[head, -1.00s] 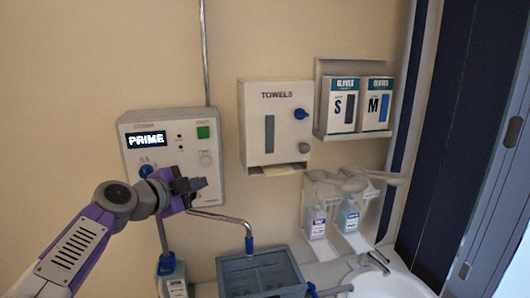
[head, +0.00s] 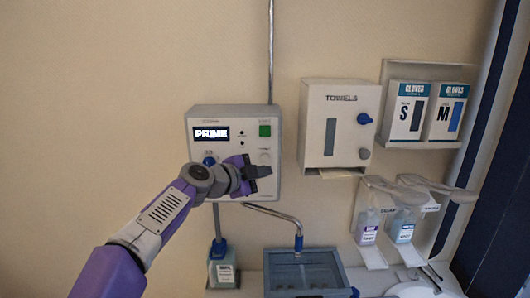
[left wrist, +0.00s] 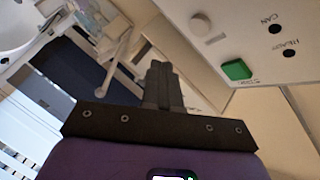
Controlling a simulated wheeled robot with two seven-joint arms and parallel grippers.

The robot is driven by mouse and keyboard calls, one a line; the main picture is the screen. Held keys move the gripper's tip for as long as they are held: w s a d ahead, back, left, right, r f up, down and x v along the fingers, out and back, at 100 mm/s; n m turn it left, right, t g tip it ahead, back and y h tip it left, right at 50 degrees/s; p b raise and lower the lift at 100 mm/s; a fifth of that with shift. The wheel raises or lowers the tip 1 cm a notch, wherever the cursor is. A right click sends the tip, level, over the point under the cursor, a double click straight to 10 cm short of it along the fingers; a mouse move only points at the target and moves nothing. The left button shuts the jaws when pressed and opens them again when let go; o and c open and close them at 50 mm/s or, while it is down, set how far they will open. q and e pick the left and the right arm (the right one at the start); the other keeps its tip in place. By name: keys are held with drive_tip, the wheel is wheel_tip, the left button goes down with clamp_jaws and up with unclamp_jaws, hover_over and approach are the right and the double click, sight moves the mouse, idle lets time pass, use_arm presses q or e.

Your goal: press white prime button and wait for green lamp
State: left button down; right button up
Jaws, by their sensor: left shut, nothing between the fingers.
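A light grey wall box (head: 230,112) carries a lit display (head: 211,133) reading PRIME. The round white button (head: 265,157) is at the box's right, below a green square (head: 265,130); in the left wrist view the white button (left wrist: 201,24) and green square (left wrist: 236,69) show clear of the fingers. Two small lamps (head: 241,138) look dark, also in the left wrist view (left wrist: 274,29); none glows green. My left gripper (head: 266,171) is shut and empty, in front of the box, just below the white button in the picture. I cannot tell any contact.
A blue knob (head: 209,161) sits on the box near my wrist. A bent metal spout (head: 275,213) hangs over a grey bin (head: 306,274). A bottle (head: 223,272) stands below the box. A towel dispenser (head: 342,98) and glove boxes (head: 428,112) are at right.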

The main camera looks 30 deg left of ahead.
sight(262, 162)
use_arm(q)
drive_tip(key=w+a, duration=0.1)
drive_tip(key=w+p, duration=0.1)
drive_tip(key=w+a, duration=0.1)
drive_tip(key=w, duration=0.1)
drive_tip(key=shift+a+p, duration=0.3)
drive_tip(key=shift+p, duration=0.1)
use_arm(e)
wheel_tip(262, 162, up, 3)
drive_tip(key=shift+f, duration=0.2)
use_arm(q)
drive_tip(key=shift+w, duration=0.15)
idle(1.3)
drive_tip(key=shift+w+a, duration=0.2)
use_arm(e)
drive_tip(key=shift+f, duration=0.1)
